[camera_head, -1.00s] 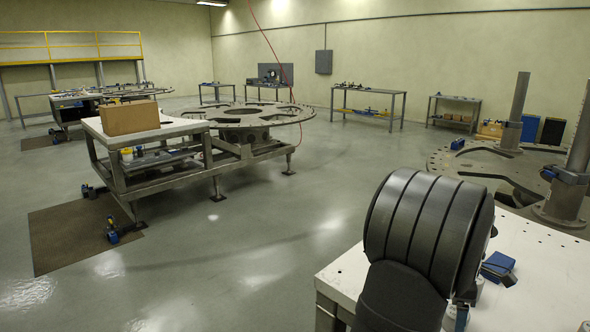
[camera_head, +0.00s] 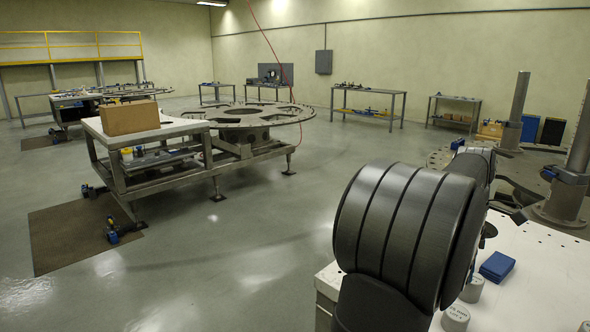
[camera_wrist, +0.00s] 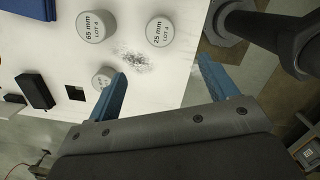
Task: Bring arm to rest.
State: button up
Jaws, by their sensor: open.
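My gripper (camera_wrist: 162,66) is open in the wrist view, with its two blue fingers spread and nothing between them. It hangs over the edge of the white-topped table (camera_wrist: 60,85), above a dark smudge. In the head view my dark, rounded arm link covers part of that white table (camera_head: 545,275), and my forearm reaches away behind it; the gripper is mostly hidden there.
Labelled grey cylinders stand on the table: "65 mm" (camera_wrist: 95,26), "25 mm" (camera_wrist: 160,31) and a smaller-looking one (camera_wrist: 103,77). A blue block (camera_head: 497,266) and black block (camera_wrist: 35,91) lie nearby. Metal posts (camera_head: 516,110) rise behind. Open floor (camera_head: 230,270) lies left.

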aim_at(458, 312)
jog(key=f, duration=0.5)
jog(key=d+f, duration=0.1)
jog(key=f, duration=0.9)
jog(key=shift+s+d, duration=0.35)
notch_tip(458, 312, up, 7)
jog(key=shift+r, duration=0.2)
jog(key=w+a, duration=0.3)
jog(key=a, duration=0.3)
jog(key=shift+f, duration=0.3)
jog(key=shift+s, duration=0.1)
